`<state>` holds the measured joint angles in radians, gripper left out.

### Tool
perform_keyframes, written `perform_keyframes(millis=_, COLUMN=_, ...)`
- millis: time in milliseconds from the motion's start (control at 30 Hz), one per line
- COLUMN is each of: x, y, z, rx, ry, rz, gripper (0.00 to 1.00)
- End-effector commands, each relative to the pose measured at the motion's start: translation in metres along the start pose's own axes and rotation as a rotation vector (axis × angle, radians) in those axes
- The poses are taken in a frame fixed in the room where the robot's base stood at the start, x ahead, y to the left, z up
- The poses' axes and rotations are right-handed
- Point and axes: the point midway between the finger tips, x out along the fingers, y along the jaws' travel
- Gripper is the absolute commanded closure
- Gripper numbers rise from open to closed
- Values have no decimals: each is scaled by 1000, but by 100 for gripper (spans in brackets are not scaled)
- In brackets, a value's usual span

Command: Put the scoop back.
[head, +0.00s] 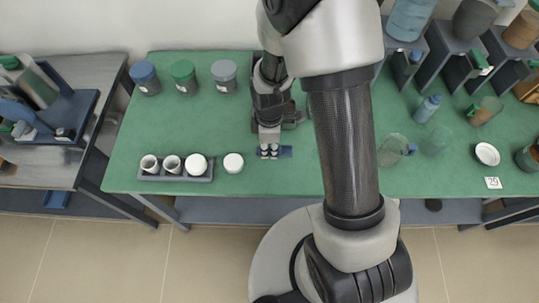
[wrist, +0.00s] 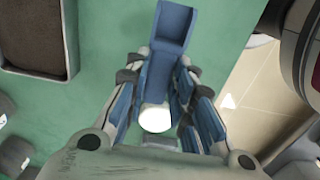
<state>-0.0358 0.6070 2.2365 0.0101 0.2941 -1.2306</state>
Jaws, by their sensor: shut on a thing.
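The blue scoop (wrist: 176,30) is in my gripper (wrist: 160,105). In the wrist view its open, box-shaped head points away from the gripper and its narrower shaft runs back between the fingers, which are shut on it. A white rounded piece (wrist: 155,118) shows between the fingers; I cannot tell whether it is part of the scoop. In the head view my gripper (head: 269,150) points down over the green bench near its front edge, with a bit of the blue scoop (head: 286,152) beside the fingertips. Whether the scoop touches the bench is unclear.
A grey rack (head: 176,177) with white crucibles and a loose white round piece (head: 233,162) stand left of my gripper. A dark-filled tray (wrist: 38,38) lies near in the wrist view. Jars (head: 184,76) stand at the back left. A glass beaker (head: 392,151) and white dish (head: 487,154) are right.

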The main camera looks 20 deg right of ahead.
Motion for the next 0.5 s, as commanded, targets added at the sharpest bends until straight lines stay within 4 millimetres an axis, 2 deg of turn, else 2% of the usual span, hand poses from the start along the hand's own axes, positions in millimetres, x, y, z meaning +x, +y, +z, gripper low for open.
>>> perform_keyframes(millis=167, x=14, y=0, z=0, rx=0, ry=0, rz=0, gripper=100)
perform_keyframes(millis=333, x=41, y=-1, z=0, rx=0, ry=-1, rz=-2, gripper=100)
perform_keyframes(millis=500, x=45, y=0, z=0, rx=0, ry=1, rz=2, gripper=100)
